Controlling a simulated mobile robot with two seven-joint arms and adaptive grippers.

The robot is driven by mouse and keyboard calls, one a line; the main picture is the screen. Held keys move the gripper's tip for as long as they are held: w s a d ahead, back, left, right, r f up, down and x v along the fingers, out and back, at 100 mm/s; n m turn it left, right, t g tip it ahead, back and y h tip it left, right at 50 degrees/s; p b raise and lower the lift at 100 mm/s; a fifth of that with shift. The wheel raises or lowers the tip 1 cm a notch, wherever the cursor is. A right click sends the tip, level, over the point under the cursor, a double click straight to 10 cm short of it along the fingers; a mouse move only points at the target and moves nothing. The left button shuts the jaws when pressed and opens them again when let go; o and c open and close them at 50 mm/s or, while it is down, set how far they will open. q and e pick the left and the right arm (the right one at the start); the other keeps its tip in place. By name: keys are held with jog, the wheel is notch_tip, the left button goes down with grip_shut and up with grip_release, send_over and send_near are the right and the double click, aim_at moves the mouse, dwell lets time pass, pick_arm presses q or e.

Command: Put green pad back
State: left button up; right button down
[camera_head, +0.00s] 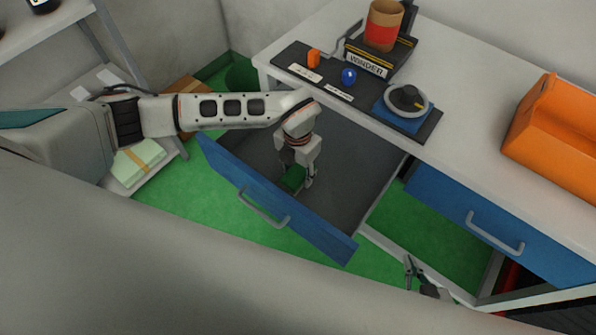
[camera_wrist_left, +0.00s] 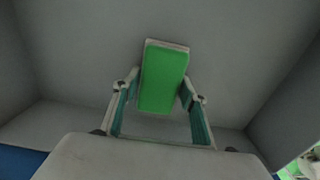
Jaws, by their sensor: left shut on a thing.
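The green pad (camera_head: 293,179) is in my left gripper (camera_head: 296,182), inside the open blue-fronted drawer (camera_head: 262,196). In the left wrist view the pad (camera_wrist_left: 163,78) is a bright green block with a pale edge, held between the two fingers of the gripper (camera_wrist_left: 160,100). Grey drawer surfaces surround it. I cannot tell whether the pad touches the drawer floor. My right gripper (camera_head: 412,274) shows small and partly at the lower right, apart from the pad; its opening is unclear.
The white desk (camera_head: 470,105) carries a dark tray with an orange piece (camera_head: 314,58), a blue piece (camera_head: 349,76) and a round grey-black object on a blue pad (camera_head: 400,118). An orange bin (camera_head: 556,130) stands right. A second blue drawer (camera_head: 490,225) is at the right.

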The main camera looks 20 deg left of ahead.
aim_at(298, 172)
pick_arm(q)
jog(key=shift+r, duration=0.1)
jog(key=o, duration=1.2)
jog(key=shift+c, duration=0.2)
jog(key=shift+w+r, duration=0.1)
jog(key=shift+r, duration=0.2)
notch_tip(298, 172, up, 12)
jog(key=p, duration=0.1)
jog(key=shift+f, duration=0.25)
